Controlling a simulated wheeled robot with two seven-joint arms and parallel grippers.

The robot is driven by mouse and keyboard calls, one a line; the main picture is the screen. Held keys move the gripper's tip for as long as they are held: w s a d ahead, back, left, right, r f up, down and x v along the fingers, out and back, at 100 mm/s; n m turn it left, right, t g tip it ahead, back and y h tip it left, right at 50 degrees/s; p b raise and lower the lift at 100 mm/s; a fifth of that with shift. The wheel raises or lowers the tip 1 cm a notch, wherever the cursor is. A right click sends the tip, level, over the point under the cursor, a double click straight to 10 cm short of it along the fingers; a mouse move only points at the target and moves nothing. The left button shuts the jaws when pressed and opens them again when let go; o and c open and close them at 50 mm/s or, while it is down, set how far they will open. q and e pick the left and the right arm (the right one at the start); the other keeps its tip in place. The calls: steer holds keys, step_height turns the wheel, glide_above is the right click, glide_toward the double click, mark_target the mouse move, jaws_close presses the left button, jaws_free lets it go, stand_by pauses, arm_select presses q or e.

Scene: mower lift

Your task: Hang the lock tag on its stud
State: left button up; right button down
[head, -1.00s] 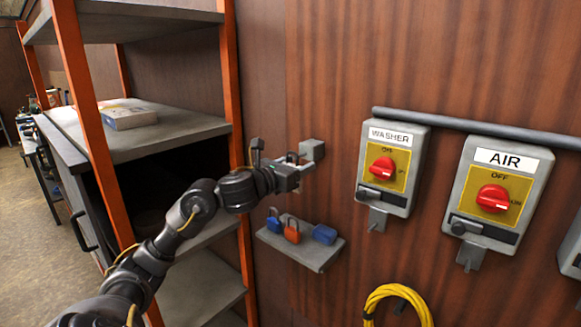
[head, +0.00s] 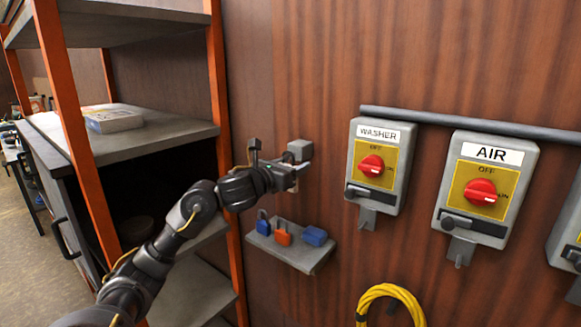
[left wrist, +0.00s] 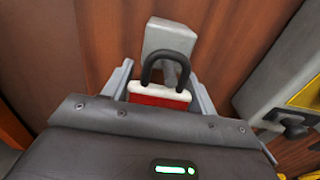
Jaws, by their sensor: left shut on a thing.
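In the left wrist view, the lock tag (left wrist: 158,96) is red and white with a black loop on top. It sits between the two grey fingers of my left gripper (left wrist: 160,92), which is shut on it. Behind the loop is a grey block (left wrist: 168,38) on the wall, with a grey stud (left wrist: 172,72) seen through the loop. I cannot tell whether the loop is around the stud or only in front of it. In the head view, my left gripper (head: 290,172) is just left of and below the block (head: 300,150); the tag is hardly visible there. My right gripper is not in view.
A small wall shelf (head: 305,262) below the gripper holds blue and orange padlocks (head: 282,235). The WASHER switch box (head: 375,165) and AIR switch box (head: 487,190) are to the right. An orange-framed shelving rack (head: 218,120) stands left. A yellow coil hangs below.

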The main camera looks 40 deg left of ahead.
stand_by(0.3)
arm_select(q)
steer(key=o, duration=1.1)
steer(key=shift+c, duration=0.2)
steer(key=s+b, duration=0.3)
steer(key=s, duration=0.7)
steer(key=shift+s, duration=0.4)
steer(key=shift+d, duration=0.1)
